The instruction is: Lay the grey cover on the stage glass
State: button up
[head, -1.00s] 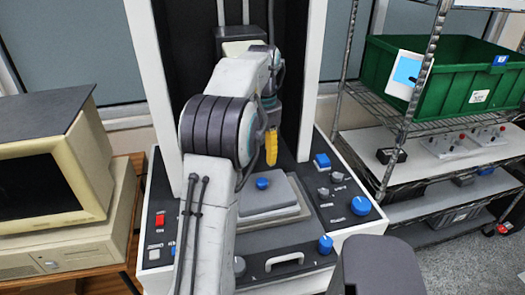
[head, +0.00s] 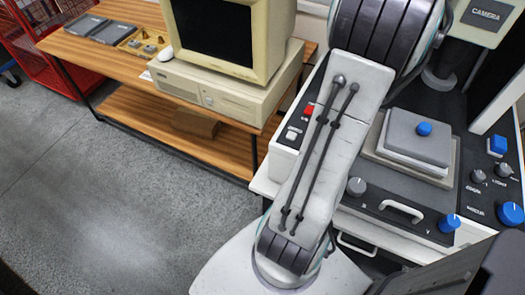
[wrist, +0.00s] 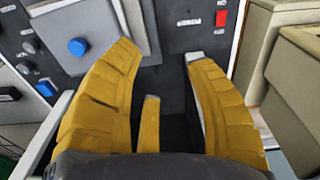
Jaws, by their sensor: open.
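The grey cover (head: 408,142) is a flat square slab with a blue knob (head: 424,128) on top. It lies over the stage of the machine, on a paler plate (head: 447,180) whose rim shows around it. The glass itself cannot be made out beneath it. In the wrist view the blue knob (wrist: 77,46) shows at upper left, beyond the left finger. My gripper (wrist: 160,52) is open, with yellow fingers wide apart and nothing between them. It is apart from the knob and out of sight in the head view.
A white handle (head: 402,210) and blue dials (head: 449,223) are at the machine's front. A red switch (head: 308,111) is on its left side. A computer (head: 215,85) stands on a wooden bench (head: 62,45) to the left. The floor (head: 120,190) there is clear.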

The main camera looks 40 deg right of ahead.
jog(key=w+a+n+t, duration=0.1)
jog(key=w+a+n, duration=0.2)
jog(key=w+a, duration=0.55)
jog(key=w+a+n+t, duration=0.1)
jog(key=w+a+n, duration=0.2)
jog(key=a, duration=1)
jog(key=s+a+f+n+t, duration=0.1)
jog(key=s+a+f+n, duration=0.1)
jog(key=a, duration=0.6)
jog(key=s+a+f+n+t+y, duration=0.1)
jog(key=s+a+f+n, duration=0.2)
jog(key=a, duration=0.6)
jog(key=shift+s+f+n, duration=0.35)
jog(key=shift+f+n, duration=0.2)
jog(key=shift+n, duration=0.15)
jog(key=shift+d, duration=0.15)
